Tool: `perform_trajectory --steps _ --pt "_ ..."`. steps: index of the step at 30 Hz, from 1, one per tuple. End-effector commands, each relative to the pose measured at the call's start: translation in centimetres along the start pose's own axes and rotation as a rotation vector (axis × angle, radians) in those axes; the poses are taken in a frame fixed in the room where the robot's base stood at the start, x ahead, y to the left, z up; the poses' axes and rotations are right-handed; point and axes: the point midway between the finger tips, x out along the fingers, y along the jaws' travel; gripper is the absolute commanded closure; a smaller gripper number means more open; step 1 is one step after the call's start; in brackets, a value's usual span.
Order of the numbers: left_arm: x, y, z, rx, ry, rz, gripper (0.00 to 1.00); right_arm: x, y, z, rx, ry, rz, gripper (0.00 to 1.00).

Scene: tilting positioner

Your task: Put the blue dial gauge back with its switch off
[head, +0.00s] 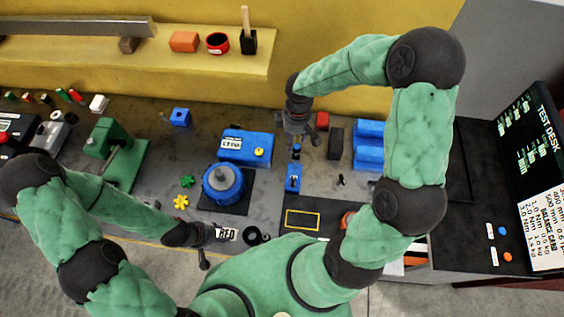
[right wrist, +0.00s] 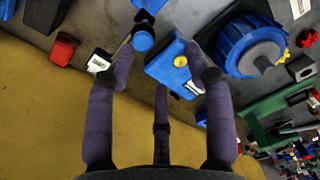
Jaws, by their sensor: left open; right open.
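A small blue device with a round blue top (head: 297,150) stands under my right gripper, and it looks like the dial gauge. In the right wrist view its round blue face (right wrist: 143,40) shows between and beyond the fingertips, on a thin stem. A blue block with a pale mark (head: 293,180) is just in front of it. I cannot make out the switch or its setting. My right gripper (head: 297,137) is open and empty above the gauge; its spread fingers also show in the wrist view (right wrist: 158,80). My left gripper (head: 208,248) is open and empty near the front edge.
A blue box with a display and yellow knob (head: 244,148) and a round blue positioner (head: 222,184) stand left of the gauge. A yellow-outlined rectangle (head: 303,220) on the bench is empty. Blue blocks (head: 368,147), a dark block (head: 336,142) and a red block (head: 322,121) stand right.

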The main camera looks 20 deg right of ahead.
Motion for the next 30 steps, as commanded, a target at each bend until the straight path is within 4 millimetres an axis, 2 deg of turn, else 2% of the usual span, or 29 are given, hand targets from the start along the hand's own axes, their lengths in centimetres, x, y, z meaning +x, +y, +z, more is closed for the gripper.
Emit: perform_trajectory --steps 1,7,11,15,18,22,30 --pt "0.0 0.0 0.0 0.0 0.0 0.0 0.55 1.9 -1.4 -0.4 0.03 0.014 -0.035 0.47" --pt "0.0 0.0 0.0 0.0 0.0 0.0 0.55 9.2 -7.8 -2.5 0.273 0.107 -0.172 0.47" --pt "0.0 0.0 0.0 0.0 0.0 0.0 0.55 13.2 -12.0 -2.7 0.47 0.137 -0.243 0.47" --pt "0.0 0.0 0.0 0.0 0.0 0.0 0.55 16.6 -15.9 -2.0 0.69 0.141 -0.287 0.47" --pt "0.0 0.0 0.0 0.0 0.0 0.0 0.55 18.3 -17.9 -1.1 0.819 0.134 -0.295 0.47" --pt "0.0 0.0 0.0 0.0 0.0 0.0 0.55 19.5 -19.5 -0.1 0.928 0.125 -0.291 0.47" --pt "0.0 0.0 0.0 0.0 0.0 0.0 0.55 20.0 -20.0 0.4 0.981 0.123 -0.283 0.47"
